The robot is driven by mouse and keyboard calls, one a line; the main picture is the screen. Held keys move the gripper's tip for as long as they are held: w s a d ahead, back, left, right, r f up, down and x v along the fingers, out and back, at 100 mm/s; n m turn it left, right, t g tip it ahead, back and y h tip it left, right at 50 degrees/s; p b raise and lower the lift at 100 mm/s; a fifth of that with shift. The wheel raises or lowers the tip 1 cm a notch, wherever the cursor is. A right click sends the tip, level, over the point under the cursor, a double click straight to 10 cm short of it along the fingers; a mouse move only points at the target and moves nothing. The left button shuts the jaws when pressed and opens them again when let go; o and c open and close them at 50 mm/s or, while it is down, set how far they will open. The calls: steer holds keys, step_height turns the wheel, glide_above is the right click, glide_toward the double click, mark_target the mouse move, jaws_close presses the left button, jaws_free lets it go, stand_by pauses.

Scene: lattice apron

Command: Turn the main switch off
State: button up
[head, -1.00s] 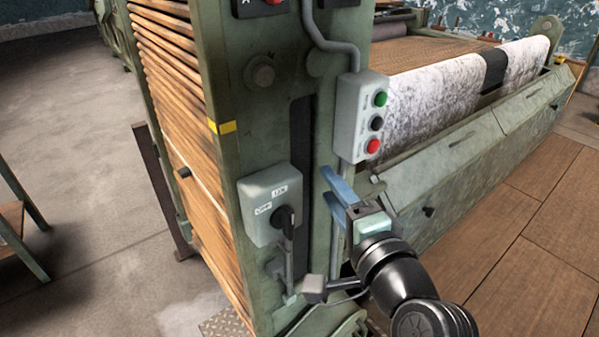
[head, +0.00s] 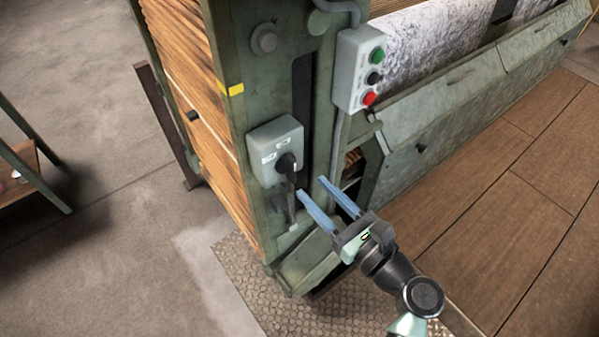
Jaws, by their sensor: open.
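The main switch is a grey-green box (head: 262,143) on the front of the green machine post, in the middle of the head view. Its black rotary knob (head: 287,163) sits at the box's lower right, with two small white labels to its left and above. The label text is too small to read now, and I cannot tell the knob's exact setting. My gripper (head: 311,186) is open and empty, its two blue fingers apart and pointing up-left. In the picture the fingertips are just below and right of the knob; I see no contact.
A push-button box (head: 350,75) with green, black and red buttons hangs up and right of the switch. A conduit (head: 338,140) runs below it. A metal tread plate (head: 250,290) lies at the machine's foot. A small table (head: 30,165) stands at the left edge. The floor between is clear.

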mark_target(295, 170)
steer(key=x, duration=0.5)
steer(key=shift+w+a, duration=0.25)
steer(key=shift+w, duration=0.1)
jaws_close()
